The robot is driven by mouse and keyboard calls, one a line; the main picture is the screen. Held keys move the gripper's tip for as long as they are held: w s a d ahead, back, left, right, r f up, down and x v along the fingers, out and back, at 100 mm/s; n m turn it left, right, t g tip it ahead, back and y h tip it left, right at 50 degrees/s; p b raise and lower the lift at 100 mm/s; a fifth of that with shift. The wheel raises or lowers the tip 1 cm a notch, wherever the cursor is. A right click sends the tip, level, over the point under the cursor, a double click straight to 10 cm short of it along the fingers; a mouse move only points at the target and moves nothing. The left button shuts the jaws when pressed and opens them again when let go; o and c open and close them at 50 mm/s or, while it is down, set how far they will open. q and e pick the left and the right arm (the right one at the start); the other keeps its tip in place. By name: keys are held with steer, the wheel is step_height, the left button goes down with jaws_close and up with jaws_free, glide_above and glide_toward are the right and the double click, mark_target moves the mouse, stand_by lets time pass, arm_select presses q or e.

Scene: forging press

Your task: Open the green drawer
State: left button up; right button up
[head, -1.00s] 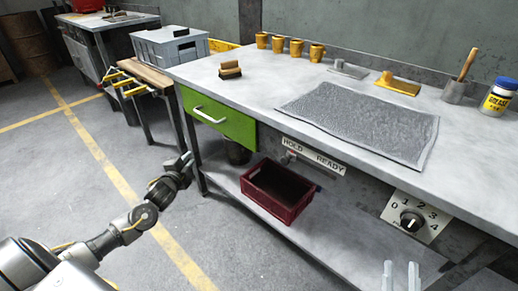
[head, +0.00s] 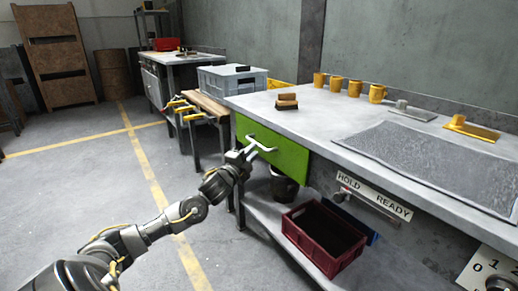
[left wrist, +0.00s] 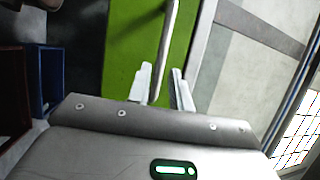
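The green drawer (head: 286,160) sits under the left end of the grey workbench, and its front looks flush with the bench. Its pale bar handle (head: 262,144) runs across the front. My left gripper (head: 246,154) is at the handle. In the left wrist view the green drawer front (left wrist: 128,45) lies ahead, and the handle (left wrist: 168,35) runs between the two separated fingers of my left gripper (left wrist: 161,86). The fingers stand apart, with a gap visible on the right side of the bar. Whether either finger touches it cannot be told. My right gripper is not in view.
A red crate (head: 322,238) stands on the lower shelf, right of the arm. A dark bucket (head: 284,185) is below the drawer. A rack with yellow-handled tools (head: 186,112) stands behind left. The floor (head: 90,180) left of the bench is clear.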

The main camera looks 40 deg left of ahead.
mark_target(259, 145)
arm_select(q)
steer(key=shift+w+a+r+b, duration=0.15)
steer(key=shift+w+r+b, duration=0.05)
steer(key=shift+w, duration=1)
steer(key=shift+w+a+r+b, duration=0.1)
steer(key=shift+w+r+b, duration=0.1)
steer(key=shift+w, duration=0.95)
steer(key=shift+c, duration=0.4)
jaws_close()
